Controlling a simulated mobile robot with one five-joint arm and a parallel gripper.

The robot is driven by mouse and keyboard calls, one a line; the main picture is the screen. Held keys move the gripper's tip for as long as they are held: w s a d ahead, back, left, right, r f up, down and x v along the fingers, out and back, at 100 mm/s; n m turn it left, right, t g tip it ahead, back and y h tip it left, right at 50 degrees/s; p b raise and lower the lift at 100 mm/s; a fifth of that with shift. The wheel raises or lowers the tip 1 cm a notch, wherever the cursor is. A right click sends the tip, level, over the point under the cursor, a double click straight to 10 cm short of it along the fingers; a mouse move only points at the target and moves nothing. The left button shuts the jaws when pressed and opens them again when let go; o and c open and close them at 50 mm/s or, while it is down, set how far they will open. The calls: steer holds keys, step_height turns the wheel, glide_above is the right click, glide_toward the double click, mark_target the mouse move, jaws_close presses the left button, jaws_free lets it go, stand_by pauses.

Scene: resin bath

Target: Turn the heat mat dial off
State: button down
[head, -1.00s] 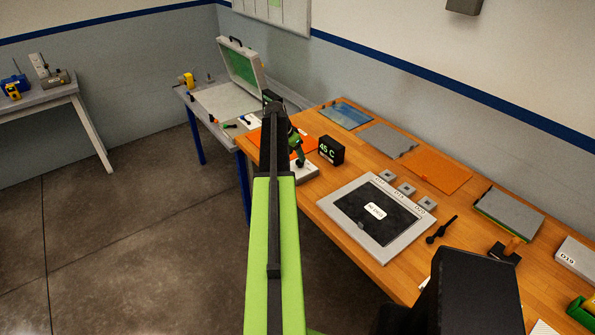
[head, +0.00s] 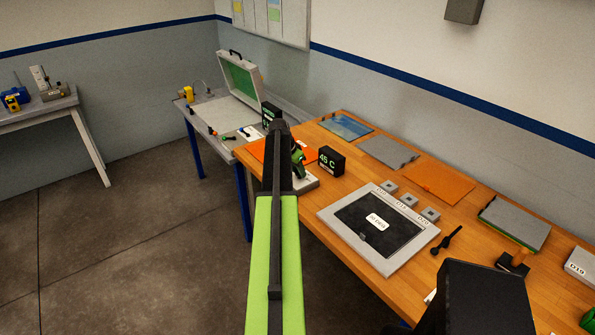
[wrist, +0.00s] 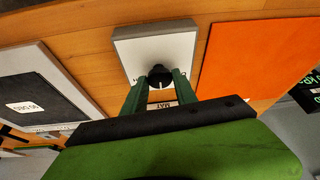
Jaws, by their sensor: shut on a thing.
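The heat mat dial is a black round knob (wrist: 159,75) on a pale box (wrist: 125,47) with a label reading MAT. My gripper (wrist: 158,82) has its green fingers shut on the knob, one on each side. The dial's pointer setting is too small to make out. In the head view, the box (head: 309,183) sits at the bench's near left edge, partly hidden behind my arm. A dark mat in a pale frame (head: 349,234) lies to the right of the box.
A black display reading 45 C (head: 331,160) stands just behind the box. An orange sheet (wrist: 252,60) lies beside the box. Small grey blocks (head: 409,200), a black tool (head: 447,240) and flat panels (head: 388,152) lie farther right. An open case (head: 240,80) stands on the back table.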

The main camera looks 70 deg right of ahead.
steer(key=shift+n, duration=0.3)
steer(key=n, duration=0.1)
steer(key=n+t, duration=0.1)
steer(key=n, duration=0.1)
steer(key=n+t, duration=0.1)
steer(key=n, duration=0.1)
steer(key=shift+s+a+h, duration=0.1)
steer(key=shift+s+h, duration=0.15)
steer(key=shift+h, duration=0.05)
steer(key=n+t, duration=0.1)
steer(key=n, duration=0.2)
steer(key=n+t, duration=0.1)
steer(key=n, duration=0.2)
steer(key=shift+s+y, duration=0.1)
steer(key=shift+y, duration=0.3)
steer(key=shift+n+t, duration=0.3)
steer(key=c, duration=1)
jaws_free()
